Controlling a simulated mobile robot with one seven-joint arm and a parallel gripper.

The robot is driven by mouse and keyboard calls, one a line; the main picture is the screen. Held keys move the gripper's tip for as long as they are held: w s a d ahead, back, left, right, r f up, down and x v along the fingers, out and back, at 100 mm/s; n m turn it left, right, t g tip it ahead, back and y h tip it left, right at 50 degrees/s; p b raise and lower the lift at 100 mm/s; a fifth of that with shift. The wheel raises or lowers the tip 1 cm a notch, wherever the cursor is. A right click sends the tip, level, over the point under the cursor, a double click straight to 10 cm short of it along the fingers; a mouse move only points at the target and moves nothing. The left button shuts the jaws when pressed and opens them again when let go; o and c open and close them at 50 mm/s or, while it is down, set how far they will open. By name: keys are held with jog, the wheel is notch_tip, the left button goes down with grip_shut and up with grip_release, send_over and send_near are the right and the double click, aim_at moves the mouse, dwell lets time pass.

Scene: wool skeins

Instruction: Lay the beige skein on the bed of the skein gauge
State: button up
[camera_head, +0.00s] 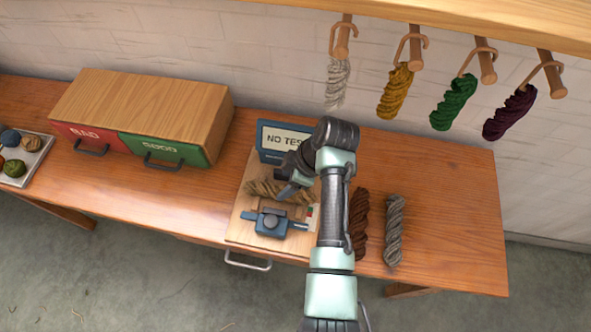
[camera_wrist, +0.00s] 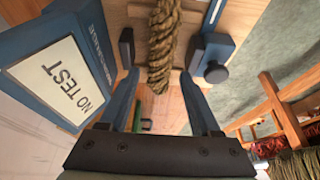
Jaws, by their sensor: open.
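The beige skein (camera_head: 265,188), a twisted tan hank, lies across the wooden board of the skein gauge (camera_head: 240,225), between the display (camera_head: 270,138) and the blue clamp-like slider (camera_head: 271,222). My gripper (camera_head: 291,187) is low over its right part and hides some of it. In the wrist view the skein (camera_wrist: 163,35) runs lengthwise between my open fingers (camera_wrist: 162,55), with space at each side. Whether it rests fully on the bed I cannot tell. The display (camera_wrist: 68,82) reads "NO TEST".
A brown skein (camera_head: 359,222) and a grey skein (camera_head: 393,230) lie right of the gauge. Several skeins hang on pegs (camera_head: 342,42) behind. A wooden cabinet (camera_head: 150,105) with red and green drawers and a tray of balls (camera_head: 35,165) stand left. The table between cabinet and gauge is clear.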

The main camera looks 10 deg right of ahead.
jog(key=v, duration=0.7)
dwell(0.4)
